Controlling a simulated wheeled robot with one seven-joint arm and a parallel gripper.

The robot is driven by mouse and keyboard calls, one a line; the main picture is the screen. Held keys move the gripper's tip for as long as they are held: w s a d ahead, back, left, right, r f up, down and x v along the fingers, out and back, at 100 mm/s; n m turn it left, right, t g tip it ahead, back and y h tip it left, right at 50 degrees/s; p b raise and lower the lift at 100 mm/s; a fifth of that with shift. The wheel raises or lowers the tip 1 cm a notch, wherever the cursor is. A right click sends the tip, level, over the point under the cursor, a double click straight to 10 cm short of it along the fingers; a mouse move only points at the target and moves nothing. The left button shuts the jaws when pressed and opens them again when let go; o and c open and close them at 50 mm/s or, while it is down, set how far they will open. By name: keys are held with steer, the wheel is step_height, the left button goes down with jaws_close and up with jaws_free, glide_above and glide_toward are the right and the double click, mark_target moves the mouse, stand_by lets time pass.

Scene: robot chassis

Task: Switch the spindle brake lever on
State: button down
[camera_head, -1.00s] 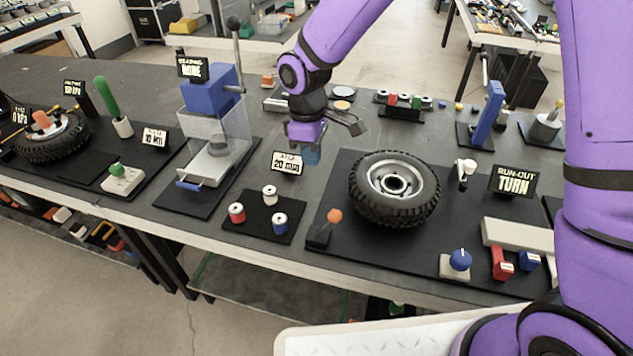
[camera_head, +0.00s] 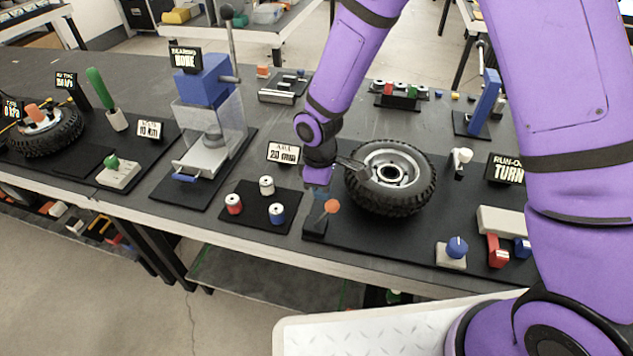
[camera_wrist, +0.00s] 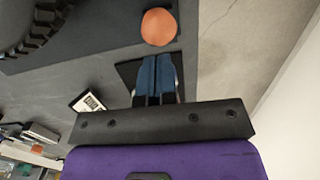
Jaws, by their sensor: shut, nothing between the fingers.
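The lever with an orange knob (camera_head: 332,206) stands on a small black base at the front left corner of the wheel's black board, beside the tyre. I take it for the spindle brake lever; no readable label names it. In the wrist view its orange knob (camera_wrist: 159,27) is just beyond my fingertips, and its stem is hidden. My gripper (camera_wrist: 157,62) points down with its blue fingers shut together and empty. In the head view my gripper (camera_head: 316,196) is just behind and left of the knob. I cannot tell whether it touches the lever.
A blue knob (camera_head: 456,247) and a red switch (camera_head: 497,250) are at the board's front right.

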steer(key=shift+d, duration=0.15)
steer(key=shift+s+d+f, duration=0.1)
steer(key=shift+s+d, duration=0.1)
steer(key=shift+d, duration=0.25)
steer(key=shift+s+d+f, duration=0.1)
steer(key=shift+s+d, duration=0.05)
steer(key=shift+d, duration=0.3)
steer(key=shift+a, duration=0.15)
